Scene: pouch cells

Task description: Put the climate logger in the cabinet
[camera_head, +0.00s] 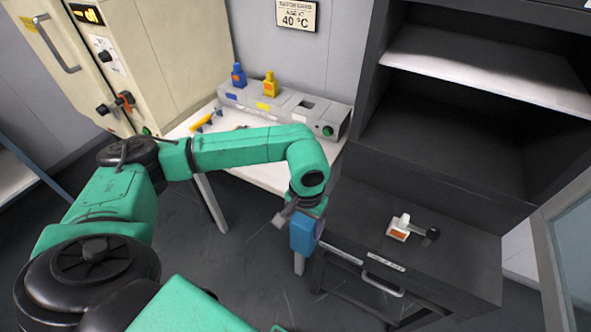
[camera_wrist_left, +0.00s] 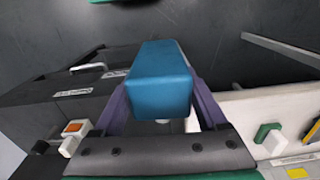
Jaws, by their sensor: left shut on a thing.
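My left gripper (camera_head: 305,212) is shut on a blue box (camera_head: 302,236). It holds the box in the air between the white bench and the dark cabinet, in front of the drawer unit. In the left wrist view the blue box (camera_wrist_left: 160,85) sits between the two purple fingers (camera_wrist_left: 204,105). No readable label shows on it, so I cannot tell whether it is the climate logger. The dark cabinet (camera_head: 445,130) stands at the right with a pale shelf (camera_head: 480,75) and an open dark bay below. My right gripper is not in view.
A white device with an orange patch (camera_head: 399,228) and a black part lies on the cabinet's lower top (camera_head: 450,265). A drawer handle (camera_head: 383,285) is below. A glass door (camera_head: 570,250) stands at right. The white bench (camera_head: 265,178) holds a grey rack (camera_head: 290,108) with blue and yellow items.

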